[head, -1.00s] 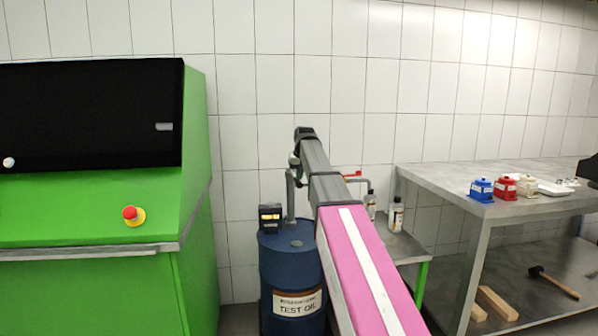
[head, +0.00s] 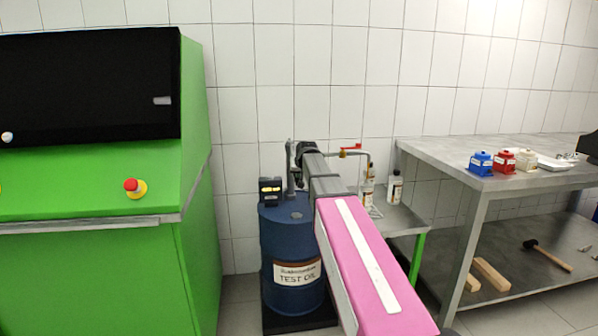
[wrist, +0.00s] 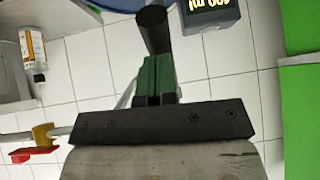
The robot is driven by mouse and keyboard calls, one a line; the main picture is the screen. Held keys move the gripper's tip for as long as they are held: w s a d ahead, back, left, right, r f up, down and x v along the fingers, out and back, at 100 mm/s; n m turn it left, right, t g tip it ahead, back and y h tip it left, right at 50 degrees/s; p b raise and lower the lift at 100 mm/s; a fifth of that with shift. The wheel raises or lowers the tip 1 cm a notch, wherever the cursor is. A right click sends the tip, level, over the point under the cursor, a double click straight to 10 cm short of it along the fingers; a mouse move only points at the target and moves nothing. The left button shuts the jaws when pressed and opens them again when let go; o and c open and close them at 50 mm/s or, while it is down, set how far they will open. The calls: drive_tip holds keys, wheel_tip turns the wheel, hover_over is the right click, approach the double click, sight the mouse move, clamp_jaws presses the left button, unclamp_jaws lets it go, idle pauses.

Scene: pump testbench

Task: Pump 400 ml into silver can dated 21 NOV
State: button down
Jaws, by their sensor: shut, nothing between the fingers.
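A blue drum labelled TEST OIL (head: 290,245) stands in the middle of the head view. A pump with a grey pipe and a red valve lever (head: 350,147) is on it; the lever also shows in the wrist view (wrist: 33,154). A small dark display (head: 270,190) sits at the drum's left; its upside-down "ml" reading (wrist: 208,4) is partly cut off. My gripper (wrist: 155,78), with green fingers, is shut and empty beside a dark upright handle (wrist: 153,28); I cannot tell if they touch. My arm hides the gripper in the head view. I cannot make out a silver can.
A green cabinet (head: 95,200) with a red button stands left. Bottles (head: 395,188) stand on a low stand right of the drum. A metal bench (head: 430,160) at the right holds blue, red and white small containers; a mallet and wood blocks lie on its lower shelf.

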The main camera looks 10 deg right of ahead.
drive_tip(key=shift+f, duration=0.6)
drive_tip(key=shift+r, duration=0.1)
drive_tip(key=shift+s+d+r, duration=0.1)
drive_tip(key=shift+s+r, duration=0.05)
drive_tip(key=shift+r, duration=0.35)
drive_tip(key=v, duration=1.3)
drive_tip(key=shift+d+r, duration=0.25)
drive_tip(key=shift+r, duration=0.25)
drive_tip(key=s+f+g, duration=0.2)
drive_tip(key=s+f, duration=0.3)
drive_tip(key=f, duration=0.6)
drive_tip(key=s+f+g, duration=0.2)
drive_tip(key=s+f, duration=0.3)
drive_tip(key=f, duration=0.7)
drive_tip(key=s+a+f+g, duration=0.1)
drive_tip(key=s+f+g, duration=0.3)
drive_tip(key=s+f, duration=1.4)
drive_tip(key=shift+a+h, duration=0.15)
drive_tip(key=shift+h, duration=0.25)
